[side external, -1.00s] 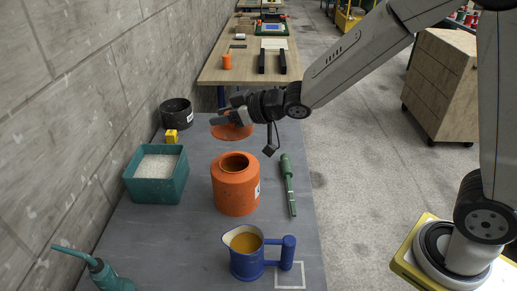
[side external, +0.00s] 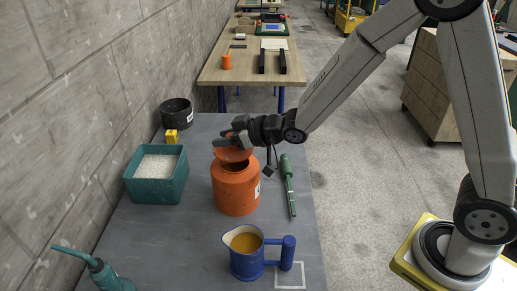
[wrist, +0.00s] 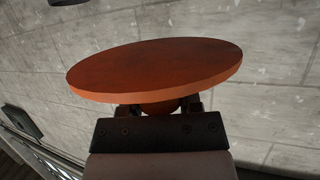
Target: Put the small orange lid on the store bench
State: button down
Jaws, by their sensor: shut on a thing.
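The orange lid (side external: 234,154) is a round disc with a knob under my gripper's fingers. My gripper (side external: 230,138) is shut on the knob and holds the lid just above and behind the open mouth of the orange can (side external: 236,190). I cannot tell whether lid and can touch. In the wrist view the lid (wrist: 155,68) fills the upper middle, with its knob (wrist: 160,108) between the fingers. A grey bench (side external: 170,240) carries the can; a wooden-topped bench (side external: 245,72) stands beyond it. The frames do not label either as the store bench.
A green tool (side external: 288,185) lies right of the can; a blue jug (side external: 247,255) is in front. The wooden bench holds an orange cylinder (side external: 227,61) and black bars (side external: 272,60).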

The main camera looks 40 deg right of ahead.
aim_at(227, 151)
jog(key=shift+f, duration=1.9)
jog(key=shift+f, duration=0.15)
jog(key=shift+c, duration=1.4)
grip_release()
jog(key=shift+s, duration=0.1)
jog(key=shift+v, duration=3.8)
jog(key=shift+d, duration=0.3)
